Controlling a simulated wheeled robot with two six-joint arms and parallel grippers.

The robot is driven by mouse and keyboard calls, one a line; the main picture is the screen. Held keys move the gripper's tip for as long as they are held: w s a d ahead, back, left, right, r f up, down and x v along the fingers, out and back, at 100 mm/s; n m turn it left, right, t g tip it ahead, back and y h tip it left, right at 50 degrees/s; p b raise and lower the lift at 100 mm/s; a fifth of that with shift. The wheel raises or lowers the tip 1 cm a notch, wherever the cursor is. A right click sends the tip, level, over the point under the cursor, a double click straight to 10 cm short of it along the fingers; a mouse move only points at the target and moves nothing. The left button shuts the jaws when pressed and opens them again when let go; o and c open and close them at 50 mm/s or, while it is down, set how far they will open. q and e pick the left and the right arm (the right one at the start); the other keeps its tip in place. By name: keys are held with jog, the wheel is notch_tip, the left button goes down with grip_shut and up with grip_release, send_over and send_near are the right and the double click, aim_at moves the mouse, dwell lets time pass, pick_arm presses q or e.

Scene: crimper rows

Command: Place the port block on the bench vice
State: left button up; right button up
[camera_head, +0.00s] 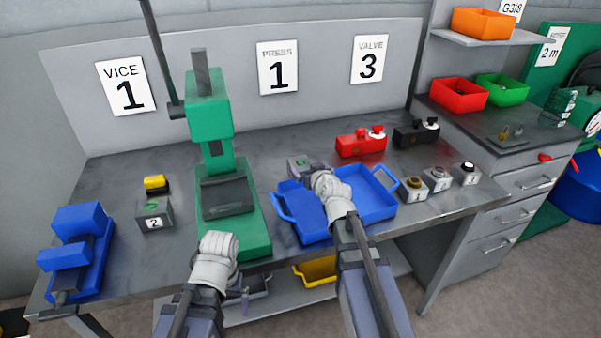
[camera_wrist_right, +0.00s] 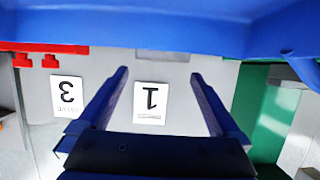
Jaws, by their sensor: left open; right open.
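The blue bench vice (camera_head: 75,250) stands on the bench's left front corner, its jaws holding nothing that I can see. No label names the port block. A small grey block (camera_head: 300,166) with a green mark lies behind my right gripper, partly hidden; it may be the port block. A similar grey block (camera_head: 155,217) marked 2 sits right of the vice. My right gripper (camera_head: 325,182) is over the blue tray (camera_head: 375,210); its two fingers (camera_wrist_right: 155,85) are apart and empty in the wrist view. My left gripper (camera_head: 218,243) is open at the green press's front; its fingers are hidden.
The tall green press (camera_head: 208,120) stands between the vice and the tray. A yellow piece (camera_head: 156,184) lies behind the block marked 2. Red (camera_head: 360,143) and black (camera_head: 415,134) valve units and several button boxes (camera_head: 438,179) stand right.

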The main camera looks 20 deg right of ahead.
aim_at(301, 164)
jog(key=b+x, duration=0.2)
jog(key=x, duration=0.3)
jog(key=shift+a+f, duration=0.1)
jog(key=shift+f, duration=0.15)
jog(key=shift+r, duration=0.1)
jog(key=shift+c, duration=0.4)
grip_shut()
